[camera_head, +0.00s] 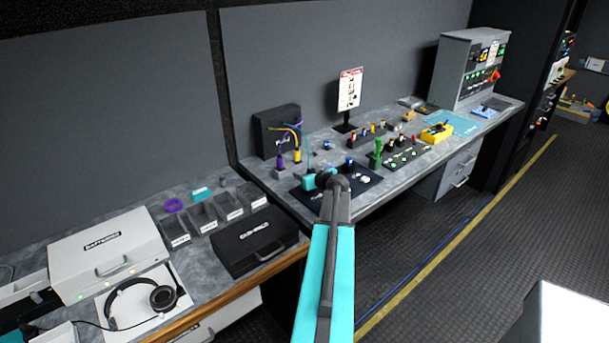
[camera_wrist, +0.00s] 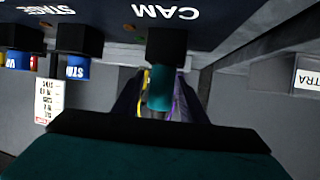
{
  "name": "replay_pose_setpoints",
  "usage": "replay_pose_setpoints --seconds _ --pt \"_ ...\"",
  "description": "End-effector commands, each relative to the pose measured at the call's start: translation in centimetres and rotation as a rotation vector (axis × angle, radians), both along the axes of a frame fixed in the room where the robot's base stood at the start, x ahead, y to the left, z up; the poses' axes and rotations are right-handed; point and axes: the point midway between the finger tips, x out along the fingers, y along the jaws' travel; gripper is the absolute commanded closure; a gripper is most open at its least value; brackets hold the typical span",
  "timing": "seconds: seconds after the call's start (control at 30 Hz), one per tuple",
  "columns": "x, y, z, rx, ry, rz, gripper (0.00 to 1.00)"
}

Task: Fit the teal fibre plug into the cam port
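The teal fibre plug (camera_wrist: 160,92) is in the wrist view, directly in line with the black cam port (camera_wrist: 166,45) under the white CAM label. It appears to meet the port; how deep it sits is hidden. My gripper (camera_wrist: 159,98) has one finger on each side of the plug, with narrow gaps showing yellow and purple behind, so it looks open around it. In the head view, the plug (camera_head: 308,182) shows teal beside my gripper (camera_head: 328,180), with a teal cable rising from it. My wrist hides the port there.
Purple and yellow plugs (camera_head: 297,155) stand on cables behind. A green post (camera_head: 377,150) and the control panel (camera_head: 405,152) are to the right. A black case (camera_head: 255,243) lies at the left.

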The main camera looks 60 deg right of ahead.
Motion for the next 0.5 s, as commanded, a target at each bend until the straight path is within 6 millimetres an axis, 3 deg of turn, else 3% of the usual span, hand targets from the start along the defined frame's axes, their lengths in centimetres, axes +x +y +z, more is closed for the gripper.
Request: replay_pose_setpoints --seconds 0.5 --pt "0.00 0.00 0.31 0.000 0.000 0.000 0.60"
